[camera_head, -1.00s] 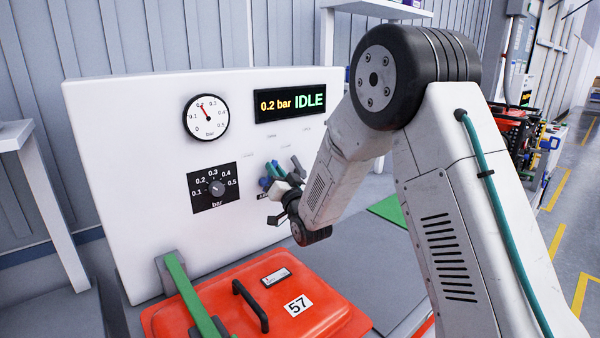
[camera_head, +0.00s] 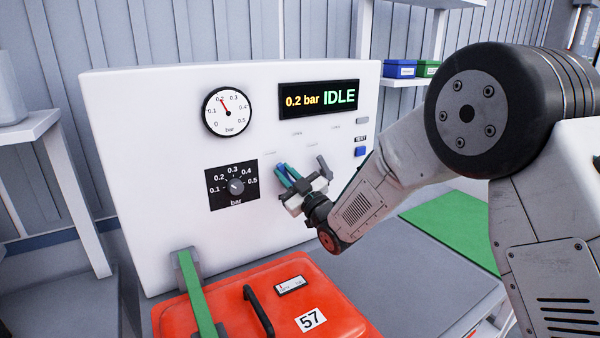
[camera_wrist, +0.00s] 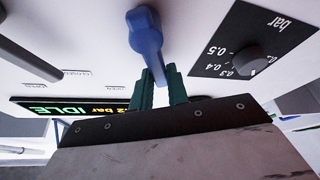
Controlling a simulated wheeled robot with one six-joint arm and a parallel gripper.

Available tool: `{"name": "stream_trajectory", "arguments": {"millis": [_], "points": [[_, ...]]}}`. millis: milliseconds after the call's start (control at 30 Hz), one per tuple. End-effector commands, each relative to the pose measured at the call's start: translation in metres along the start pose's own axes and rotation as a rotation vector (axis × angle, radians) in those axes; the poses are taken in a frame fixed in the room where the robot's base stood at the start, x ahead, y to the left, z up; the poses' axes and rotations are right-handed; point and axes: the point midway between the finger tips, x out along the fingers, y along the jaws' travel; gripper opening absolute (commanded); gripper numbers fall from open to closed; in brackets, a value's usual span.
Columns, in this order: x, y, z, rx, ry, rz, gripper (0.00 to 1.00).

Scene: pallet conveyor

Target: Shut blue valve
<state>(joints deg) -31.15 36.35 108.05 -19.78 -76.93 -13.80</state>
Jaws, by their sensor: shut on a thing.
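The blue valve (camera_wrist: 146,38) is a lever handle on the white panel. In the wrist view its round hub is at the top centre and its handle runs down between my gripper's two teal fingers. My gripper (camera_wrist: 160,85) is shut on that handle. In the head view my gripper (camera_head: 288,178) is at the panel, right of the pressure dial, and its fingers hide most of the blue valve (camera_head: 281,169). Small OPEN and CLOSED labels show beside the valve in the wrist view.
A grey lever (camera_head: 323,166) is just right of my gripper. The panel (camera_head: 140,120) carries a gauge (camera_head: 228,112), a dial (camera_head: 235,186), a display (camera_head: 318,99) reading 0.2 bar IDLE and a blue button (camera_head: 360,151). A red case (camera_head: 280,318) with a black handle lies below.

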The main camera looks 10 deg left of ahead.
Motion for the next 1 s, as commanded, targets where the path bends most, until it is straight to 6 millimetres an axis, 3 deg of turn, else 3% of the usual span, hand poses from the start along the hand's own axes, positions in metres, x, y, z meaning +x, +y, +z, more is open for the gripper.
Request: {"name": "stream_trajectory", "arguments": {"millis": [300,800,833,867,900,1000], "points": [[0.0002,-0.0056,0.0000,-0.094,0.000,-0.041,0.00],[-0.0002,-0.0056,0.0003,-0.109,0.000,-0.046,0.00],[-0.0002,-0.0055,0.0003,-0.109,0.000,-0.046,0.25],[-0.0002,-0.0055,0.0004,-0.109,0.000,-0.046,0.33],[-0.0003,-0.0053,0.0004,-0.109,0.000,-0.046,0.38],[-0.0006,-0.0045,0.0006,-0.109,-0.001,-0.045,0.38]]}}
